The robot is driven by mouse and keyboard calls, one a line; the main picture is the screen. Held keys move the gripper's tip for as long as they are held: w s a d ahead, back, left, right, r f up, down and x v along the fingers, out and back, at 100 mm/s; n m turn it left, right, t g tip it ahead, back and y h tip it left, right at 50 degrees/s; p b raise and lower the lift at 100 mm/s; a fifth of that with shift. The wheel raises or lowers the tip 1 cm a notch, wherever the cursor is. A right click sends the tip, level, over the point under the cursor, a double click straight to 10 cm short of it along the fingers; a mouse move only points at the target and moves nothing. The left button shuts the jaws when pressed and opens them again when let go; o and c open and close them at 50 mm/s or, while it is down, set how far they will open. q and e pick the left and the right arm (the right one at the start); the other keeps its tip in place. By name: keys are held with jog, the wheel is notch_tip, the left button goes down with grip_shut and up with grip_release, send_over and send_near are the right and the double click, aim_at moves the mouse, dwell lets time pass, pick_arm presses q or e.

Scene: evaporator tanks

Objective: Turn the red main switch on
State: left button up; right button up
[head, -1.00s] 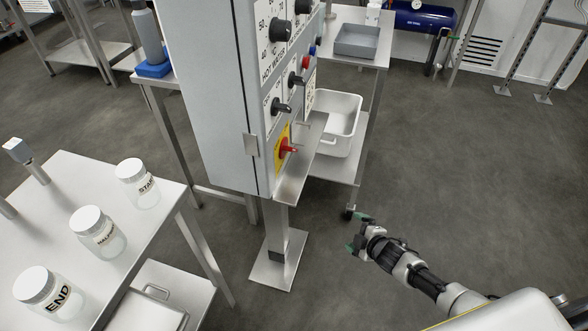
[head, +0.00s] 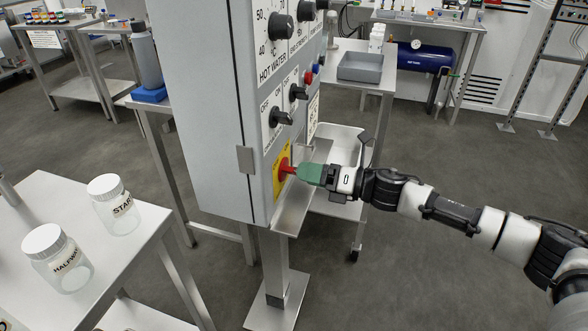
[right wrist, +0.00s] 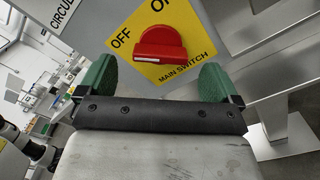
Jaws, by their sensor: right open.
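The red main switch (head: 286,169) sits on a yellow plate (head: 277,183) low on the side of the grey control cabinet (head: 205,110). In the right wrist view the red switch (right wrist: 160,46) shows straight ahead, with OFF to its left and ON, partly cut off, above it. The white mark on its handle lies on the OFF side. My right gripper (head: 308,173) has its green fingertips close in front of the switch. In the right wrist view the right gripper (right wrist: 155,78) is open, its pads on either side of the switch in the picture, and empty. My left gripper is out of view.
Black knobs (head: 281,117) sit above the switch. A steel ledge (head: 294,208) juts out below it. A table with labelled jars (head: 110,200) is at left.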

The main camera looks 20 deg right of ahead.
aim_at(294, 171)
jog(key=x, duration=0.4)
jog(key=shift+w, duration=0.1)
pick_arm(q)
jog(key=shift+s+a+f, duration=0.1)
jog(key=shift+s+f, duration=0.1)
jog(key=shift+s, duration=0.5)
pick_arm(e)
jog(key=c, duration=0.9)
